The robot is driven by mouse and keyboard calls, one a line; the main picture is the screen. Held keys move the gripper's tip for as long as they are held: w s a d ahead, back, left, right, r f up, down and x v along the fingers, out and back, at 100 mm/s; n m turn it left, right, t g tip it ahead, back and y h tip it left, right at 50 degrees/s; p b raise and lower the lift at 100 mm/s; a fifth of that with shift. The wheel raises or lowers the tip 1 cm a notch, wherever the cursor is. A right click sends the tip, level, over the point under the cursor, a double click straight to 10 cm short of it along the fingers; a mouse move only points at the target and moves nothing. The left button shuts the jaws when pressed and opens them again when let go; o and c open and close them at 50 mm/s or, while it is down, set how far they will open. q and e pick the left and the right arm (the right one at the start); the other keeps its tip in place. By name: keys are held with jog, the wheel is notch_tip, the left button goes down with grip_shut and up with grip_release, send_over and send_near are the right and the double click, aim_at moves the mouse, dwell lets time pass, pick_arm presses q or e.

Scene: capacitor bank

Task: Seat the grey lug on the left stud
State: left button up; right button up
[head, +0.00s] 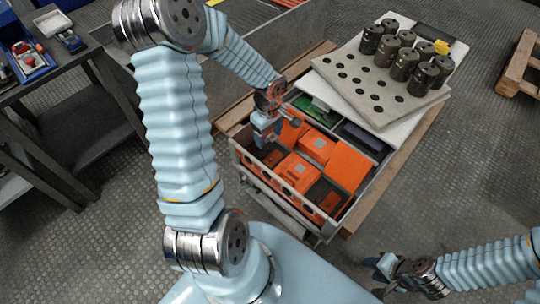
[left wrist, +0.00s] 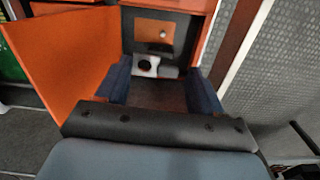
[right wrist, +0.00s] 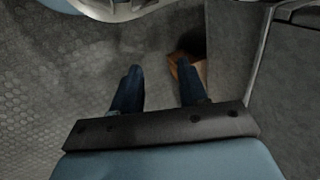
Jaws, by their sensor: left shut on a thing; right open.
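My left gripper (head: 262,142) reaches down into the left side of an open box (head: 240,158) of orange blocks. In the left wrist view its two blue fingers (left wrist: 160,72) are shut on the grey lug (left wrist: 148,66), a pale piece with a dark round hole. A small silver stud (left wrist: 163,34) shows on an orange face just beyond the lug, apart from it in the picture. Which stud this is, left or right, I cannot tell. In the head view the fingers hide the lug. My right gripper (right wrist: 160,75) is open and empty, low over the floor.
Orange blocks (head: 346,165) fill much of the box close to my left gripper. A pale holed board (head: 345,77) with several dark cylinders (head: 405,66) lies behind it. A dark side table (head: 75,55) stands at the left.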

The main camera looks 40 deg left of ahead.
pick_arm(q)
jog(key=shift+f, duration=0.1)
dwell(0.4)
jog(key=shift+s+f+b, duration=0.1)
jog(key=shift+f+b, duration=0.55)
jog(key=shift+b, duration=0.2)
jog(key=shift+n, duration=0.3)
jog(key=f+b, duration=0.2)
jog(key=s+f+b, duration=0.1)
jog(key=f+b, duration=0.1)
jog(key=b, duration=0.1)
jog(key=f+b, duration=0.2)
jog(key=shift+s+d+f+b, duration=0.2)
jog(key=shift+s+d+b, duration=0.1)
jog(key=shift+s+d, duration=0.1)
jog(key=shift+s+d+f+b, duration=0.1)
jog(key=shift+f+b, duration=0.35)
jog(key=shift+b, duration=0.05)
jog(key=shift+s+b, duration=0.15)
jog(key=shift+b, duration=0.15)
jog(key=shift+s, duration=0.1)
